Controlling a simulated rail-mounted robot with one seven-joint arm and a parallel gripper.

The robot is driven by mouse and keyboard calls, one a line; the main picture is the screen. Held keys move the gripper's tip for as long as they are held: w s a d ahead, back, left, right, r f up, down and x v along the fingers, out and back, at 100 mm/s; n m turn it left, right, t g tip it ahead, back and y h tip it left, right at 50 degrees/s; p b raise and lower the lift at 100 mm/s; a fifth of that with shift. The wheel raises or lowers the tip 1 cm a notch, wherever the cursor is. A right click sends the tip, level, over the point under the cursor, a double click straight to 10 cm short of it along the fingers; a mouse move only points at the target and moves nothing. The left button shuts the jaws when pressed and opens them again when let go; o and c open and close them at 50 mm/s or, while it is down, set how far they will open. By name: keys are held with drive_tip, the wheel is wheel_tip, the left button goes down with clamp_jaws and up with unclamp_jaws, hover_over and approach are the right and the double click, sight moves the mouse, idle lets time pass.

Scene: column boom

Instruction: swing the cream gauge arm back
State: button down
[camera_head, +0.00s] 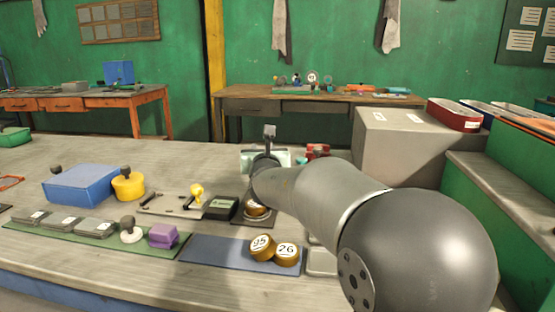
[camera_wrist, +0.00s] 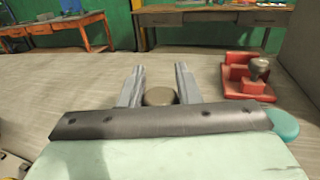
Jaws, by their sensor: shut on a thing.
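My gripper (camera_wrist: 160,88) points away from me in the wrist view, low over the grey table. Its two grey fingers stand on either side of a round grey-brown knob (camera_wrist: 160,97), and it is shut on it. What the knob sits on is hidden behind the dark bar and pale green body in the foreground. I cannot make out a cream gauge arm clearly in either view, nor tell whether the knob belongs to it. In the head view my own arm covers the fingertips and the knob.
A red fixture with a knob (camera_wrist: 247,80) stands right of my gripper, beside a teal piece (camera_wrist: 284,123). Nearer in the head view are a blue box (camera_head: 80,185), a yellow pot (camera_head: 128,186) and brass weights (camera_head: 287,254). A large grey block (camera_head: 400,150) stands at right. Table left of the fingers is clear.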

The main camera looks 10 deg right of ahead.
idle(0.4)
drive_tip(key=c, duration=1.1)
unclamp_jaws()
drive_tip(key=shift+o, duration=0.2)
drive_tip(key=s+a+p, duration=0.1)
drive_tip(key=s, duration=1.6)
drive_tip(key=shift+s, duration=0.2)
